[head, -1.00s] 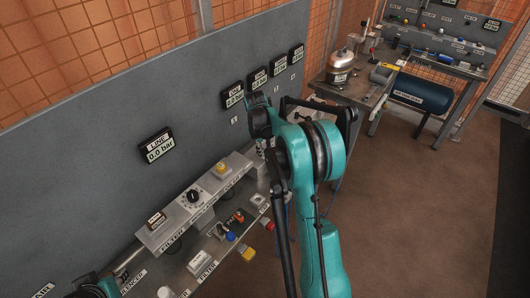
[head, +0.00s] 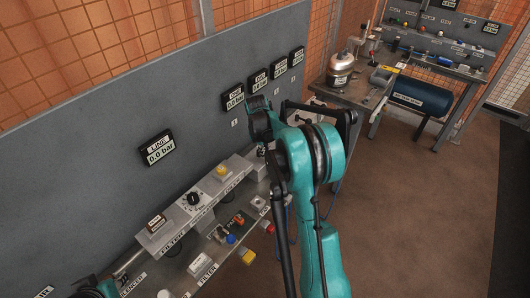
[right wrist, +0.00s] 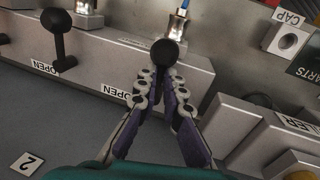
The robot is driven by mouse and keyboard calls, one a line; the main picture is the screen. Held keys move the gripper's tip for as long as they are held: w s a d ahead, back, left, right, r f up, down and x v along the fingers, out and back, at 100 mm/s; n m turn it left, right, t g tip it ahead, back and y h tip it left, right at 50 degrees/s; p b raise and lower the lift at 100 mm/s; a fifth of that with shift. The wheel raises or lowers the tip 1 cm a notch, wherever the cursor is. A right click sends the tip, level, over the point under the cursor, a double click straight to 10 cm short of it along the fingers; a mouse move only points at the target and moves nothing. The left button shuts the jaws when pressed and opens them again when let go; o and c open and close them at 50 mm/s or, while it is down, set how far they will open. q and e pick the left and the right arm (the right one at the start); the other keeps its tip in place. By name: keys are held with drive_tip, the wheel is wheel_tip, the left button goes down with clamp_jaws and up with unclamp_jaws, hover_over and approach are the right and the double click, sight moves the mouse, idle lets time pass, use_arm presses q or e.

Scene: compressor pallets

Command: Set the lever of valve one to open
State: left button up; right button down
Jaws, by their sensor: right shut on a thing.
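In the right wrist view my right gripper (right wrist: 158,88) is shut around a lever whose round black knob (right wrist: 164,52) shows just beyond the fingertips. An OPEN label (right wrist: 120,93) is on the grey housing left of the fingers. A second black-knobbed lever (right wrist: 59,42) stands to the left with its own OPEN label (right wrist: 44,68). The held lever's number is not visible. In the head view my teal right arm hides the right gripper and the lever. My left gripper (head: 93,289) is low at the left, cut by the frame edge; its fingers are unclear.
A grey panel (head: 90,170) carries a LINE gauge (head: 157,147) reading 0.0 bar and several smaller gauges. A grey control box with a dial (head: 194,198) and a yellow button (head: 222,171) runs along the bench. Loose parts lie in front of it. Open floor lies to the right.

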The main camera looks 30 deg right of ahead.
drive_tip(key=d+n, duration=0.1)
drive_tip(key=n, duration=0.3)
drive_tip(key=shift+d+t+p, duration=0.3)
drive_tip(key=shift+d+p, duration=0.05)
drive_tip(key=n, duration=0.2)
drive_tip(key=w+d+n+y, duration=0.1)
drive_tip(key=n, duration=0.1)
drive_tip(key=shift+w+n+p, duration=0.15)
drive_tip(key=shift+n+p, duration=0.15)
drive_tip(key=shift+n, duration=0.1)
drive_tip(key=n, duration=0.2)
drive_tip(key=w+n, duration=0.1)
drive_tip(key=shift+w+d+n+t+y, duration=0.1)
drive_tip(key=shift+d+n+t+y, duration=0.2)
drive_tip(key=shift+y, duration=0.1)
drive_tip(key=shift+w+r+n+y+p, duration=0.1)
drive_tip(key=shift+w+n+y+p, duration=0.25)
drive_tip(key=shift+n, duration=0.8)
drive_tip(key=shift+w+n+y+p, duration=0.15)
drive_tip(key=shift+w+n, duration=0.35)
drive_tip(key=shift+n, duration=0.65)
drive_tip(key=c, duration=1.6)
unclamp_jaws()
